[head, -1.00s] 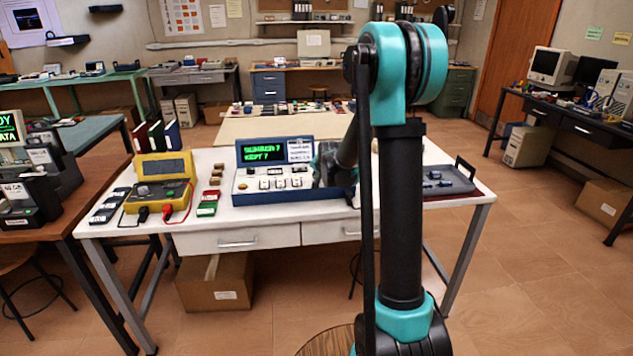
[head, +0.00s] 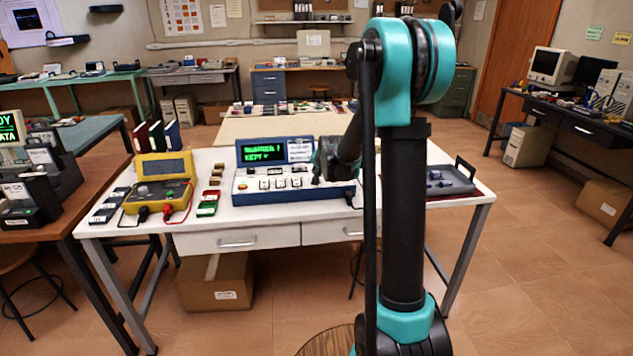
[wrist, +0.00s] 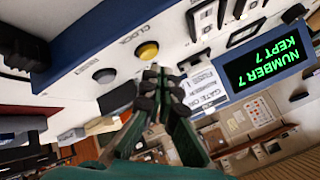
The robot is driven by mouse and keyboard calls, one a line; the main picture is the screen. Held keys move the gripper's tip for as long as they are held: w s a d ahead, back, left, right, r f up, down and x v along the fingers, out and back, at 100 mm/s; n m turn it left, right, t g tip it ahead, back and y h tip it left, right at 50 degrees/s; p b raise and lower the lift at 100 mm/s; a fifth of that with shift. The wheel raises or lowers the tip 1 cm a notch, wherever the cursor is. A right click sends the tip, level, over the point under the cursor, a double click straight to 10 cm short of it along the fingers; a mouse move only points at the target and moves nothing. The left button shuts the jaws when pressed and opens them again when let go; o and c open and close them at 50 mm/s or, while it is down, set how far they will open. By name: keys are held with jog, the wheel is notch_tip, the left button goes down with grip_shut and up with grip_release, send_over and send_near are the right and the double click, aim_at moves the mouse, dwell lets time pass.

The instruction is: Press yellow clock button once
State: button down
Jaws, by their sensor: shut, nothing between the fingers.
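The yellow clock button (wrist: 148,51) is a round dome on the pale panel of a blue-edged console, beside the word CLOCK, in the wrist view. The console (head: 265,197) stands on the white table in the head view, where I cannot make out the yellow button behind my arm. My gripper (wrist: 155,76) is shut and empty, its fingertips just below the button in the wrist view. I cannot tell whether they touch it. In the head view my gripper (head: 318,176) is over the console's right part. The screen (wrist: 263,62) reads NUMBER 7, KEPT 7.
A yellow meter (head: 160,168) with leads stands left of the console. A grey tray (head: 448,183) lies to the right.

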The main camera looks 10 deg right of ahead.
jog(key=shift+r, duration=2.5)
jog(key=s+d+f+n+g, duration=0.1)
jog(key=s+f, duration=0.3)
jog(key=s, duration=0.9)
jog(key=s+d+f+n+g, duration=0.1)
jog(key=s+f+n, duration=0.3)
jog(key=s, duration=1)
jog(key=s+d+f+n+g+h, duration=0.1)
jog(key=s+d+f+n+g, duration=0.1)
jog(key=s, duration=1.1)
notch_tip(320, 180, down, 3)
jog(key=shift+s+r+n+g, duration=0.2)
jog(key=shift+s+n+g, duration=0.2)
jog(key=shift+g, duration=0.1)
